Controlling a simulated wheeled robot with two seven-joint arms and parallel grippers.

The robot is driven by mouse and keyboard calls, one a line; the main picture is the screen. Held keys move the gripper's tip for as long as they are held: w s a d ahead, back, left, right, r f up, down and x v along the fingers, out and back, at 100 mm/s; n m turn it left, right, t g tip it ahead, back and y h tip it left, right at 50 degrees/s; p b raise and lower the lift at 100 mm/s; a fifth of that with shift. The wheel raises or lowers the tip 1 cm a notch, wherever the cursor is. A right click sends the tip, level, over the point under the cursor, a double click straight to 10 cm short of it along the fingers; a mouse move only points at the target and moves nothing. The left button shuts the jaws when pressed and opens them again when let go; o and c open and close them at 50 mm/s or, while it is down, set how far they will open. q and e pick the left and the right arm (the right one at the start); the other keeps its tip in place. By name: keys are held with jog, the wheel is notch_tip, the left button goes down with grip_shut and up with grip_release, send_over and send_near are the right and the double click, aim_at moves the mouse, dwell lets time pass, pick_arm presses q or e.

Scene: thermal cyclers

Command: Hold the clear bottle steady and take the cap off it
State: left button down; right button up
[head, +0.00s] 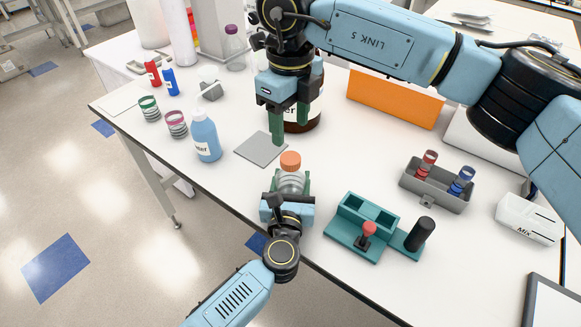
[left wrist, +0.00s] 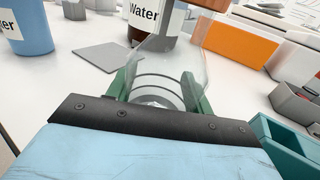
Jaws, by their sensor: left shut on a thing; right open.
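The clear bottle (head: 291,180) stands near the table's front edge with an orange cap (head: 290,161) on top. My left gripper (head: 288,192) is shut on the bottle's body from the front. In the left wrist view the bottle (left wrist: 160,75) sits between the green fingers of the left gripper (left wrist: 158,98), with the cap (left wrist: 208,4) cut off at the top edge. My right gripper (head: 289,122) is open and empty, fingers pointing down, above and slightly behind the cap, apart from it in the picture. The bottle's lower part is hidden by the left gripper.
A grey square pad (head: 260,149) lies behind the bottle. A blue bottle (head: 205,138) stands left, and a brown bottle (head: 306,122) is behind the right gripper. A teal holder (head: 345,240) and a grey rack (head: 434,190) stand to the right, with an orange box (head: 394,98) farther back.

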aim_at(290, 158)
jog(key=m, duration=0.9)
jog(key=shift+m, duration=0.3)
jog(key=m, duration=0.7)
jog(key=shift+m, duration=0.3)
jog(key=shift+f, duration=4)
jog(key=c, duration=1)
jog(key=shift+c, duration=0.2)
